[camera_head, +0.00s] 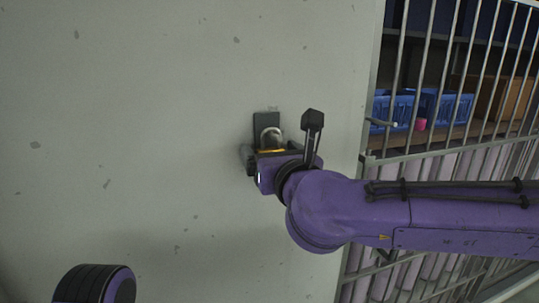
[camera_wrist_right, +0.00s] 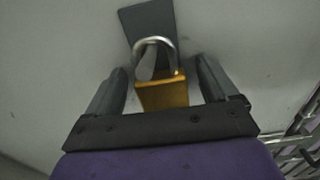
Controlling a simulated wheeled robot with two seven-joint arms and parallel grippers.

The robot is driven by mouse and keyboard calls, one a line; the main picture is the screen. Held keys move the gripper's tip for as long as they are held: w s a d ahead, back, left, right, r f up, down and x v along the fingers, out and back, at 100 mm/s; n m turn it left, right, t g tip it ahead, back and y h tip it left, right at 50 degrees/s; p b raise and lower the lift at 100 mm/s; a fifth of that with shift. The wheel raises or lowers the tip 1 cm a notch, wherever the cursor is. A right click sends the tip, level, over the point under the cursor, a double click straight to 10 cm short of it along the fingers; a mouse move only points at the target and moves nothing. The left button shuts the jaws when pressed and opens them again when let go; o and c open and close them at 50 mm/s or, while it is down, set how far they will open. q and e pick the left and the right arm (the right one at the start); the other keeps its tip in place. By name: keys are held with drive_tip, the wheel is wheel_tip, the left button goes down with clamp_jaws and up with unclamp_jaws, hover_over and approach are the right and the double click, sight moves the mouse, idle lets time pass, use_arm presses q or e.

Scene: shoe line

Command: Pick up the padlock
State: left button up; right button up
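The padlock (camera_head: 271,136) has a brass body and a silver shackle. It hangs at a dark plate (camera_head: 266,119) on the pale wall; the plate also shows in the right wrist view (camera_wrist_right: 146,20). My right gripper (camera_head: 270,153) is open at the wall, partly hiding the padlock's body in the head view. In the right wrist view, the padlock (camera_wrist_right: 162,94) sits between the two spread fingers of the gripper (camera_wrist_right: 160,72), with visible gaps on both sides. Part of my left arm shows at the lower left of the head view; its gripper is out of view.
A metal-barred partition (camera_head: 425,75) stands to the right of the wall. Behind it are blue crates (camera_head: 447,106), a pink cup-like item (camera_head: 420,124) and a shelf. The wall to the left of the plate is bare.

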drive_tip(key=c, duration=1.1)
drive_tip(key=shift+r, duration=0.5)
drive_tip(key=shift+s+d+r+b, duration=0.1)
drive_tip(key=shift+s+r+b, duration=0.2)
drive_tip(key=shift+b, duration=0.1)
drive_tip(key=b+v, duration=0.3)
drive_tip(key=v, duration=1.4)
drive_tip(key=shift+s+d+b, duration=0.1)
drive_tip(key=shift+s+b, duration=0.15)
drive_tip(key=shift+b, duration=0.15)
